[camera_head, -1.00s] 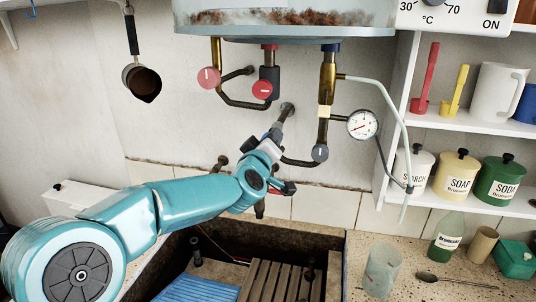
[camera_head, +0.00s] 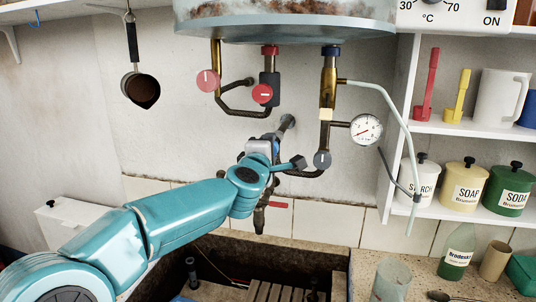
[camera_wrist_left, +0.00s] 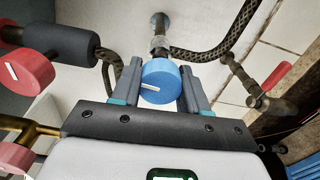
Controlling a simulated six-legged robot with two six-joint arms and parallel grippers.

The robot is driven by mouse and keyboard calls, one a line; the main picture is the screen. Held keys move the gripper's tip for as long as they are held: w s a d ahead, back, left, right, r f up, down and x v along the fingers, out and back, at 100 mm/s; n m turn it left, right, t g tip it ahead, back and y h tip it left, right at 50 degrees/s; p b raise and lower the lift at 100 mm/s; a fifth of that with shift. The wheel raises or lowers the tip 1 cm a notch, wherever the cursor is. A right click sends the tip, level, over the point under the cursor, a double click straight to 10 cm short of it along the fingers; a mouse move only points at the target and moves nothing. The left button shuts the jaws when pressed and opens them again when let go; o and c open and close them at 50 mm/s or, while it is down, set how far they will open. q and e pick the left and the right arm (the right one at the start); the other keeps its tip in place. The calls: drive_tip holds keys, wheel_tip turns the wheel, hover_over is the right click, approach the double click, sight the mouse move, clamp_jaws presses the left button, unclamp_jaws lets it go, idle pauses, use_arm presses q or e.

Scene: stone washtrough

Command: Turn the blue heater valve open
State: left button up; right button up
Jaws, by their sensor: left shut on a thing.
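The blue valve knob (camera_wrist_left: 161,85), round with a white line across its face, sits between the two fingers of my left gripper (camera_wrist_left: 160,74) in the left wrist view. The fingers are shut on it from both sides. The white line lies almost level, with a slight tilt. Behind the knob a metal stem runs to the wall. In the head view my left gripper (camera_head: 274,140) is at the wall pipe (camera_head: 288,121), and its wrist hides most of the knob. My right gripper is not in view.
Two red knobs (camera_head: 208,80) (camera_head: 262,94) hang under the heater tank (camera_head: 285,20). A grey-blue knob (camera_head: 322,160) and a pressure gauge (camera_head: 366,130) are to the right. A red-handled tap (camera_head: 260,212) is below my wrist. Shelves with jars stand at the right.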

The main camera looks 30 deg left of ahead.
use_arm(q)
drive_tip(key=shift+r+n, duration=0.25)
drive_tip(key=shift+n, duration=0.25)
drive_tip(key=o, duration=1.1)
drive_tip(key=shift+w+d, duration=0.1)
drive_tip(key=shift+w, duration=0.05)
drive_tip(key=shift+c, duration=0.2)
drive_tip(key=shift+w+f, duration=0.1)
drive_tip(key=shift+f, duration=0.1)
drive_tip(key=shift+s+b, duration=0.3)
drive_tip(key=shift+s, duration=0.1)
drive_tip(key=b+v, duration=0.1)
drive_tip(key=v, duration=1.4)
drive_tip(key=shift+s+b, duration=0.3)
drive_tip(key=shift+b, duration=0.05)
